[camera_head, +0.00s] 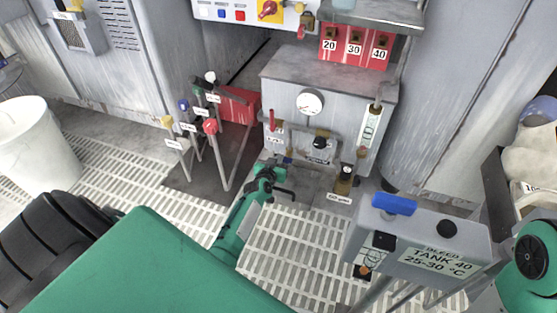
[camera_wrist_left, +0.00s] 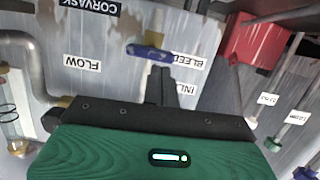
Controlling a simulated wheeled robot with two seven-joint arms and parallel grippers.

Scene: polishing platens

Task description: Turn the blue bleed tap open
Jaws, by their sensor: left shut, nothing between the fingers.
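The blue bleed tap (camera_wrist_left: 148,52) shows in the left wrist view, which is upside down. Its handle lies roughly level across the picture, beside the BLEED label (camera_wrist_left: 188,63). In the head view a small blue spot low on the grey cabinet front, likely this tap, shows just above my left gripper (camera_head: 284,190). My left gripper also shows in the wrist view (camera_wrist_left: 160,82). Its dark fingers are shut and empty, pointing at the cabinet just short of the tap. I cannot tell whether they touch it. My right gripper is out of view.
The grey cabinet (camera_head: 285,75) carries a gauge (camera_head: 310,102) and a red lever (camera_head: 272,120). Tagged valve stems, one with a red knob (camera_head: 210,126), stand left. A white bin (camera_head: 35,145) is far left.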

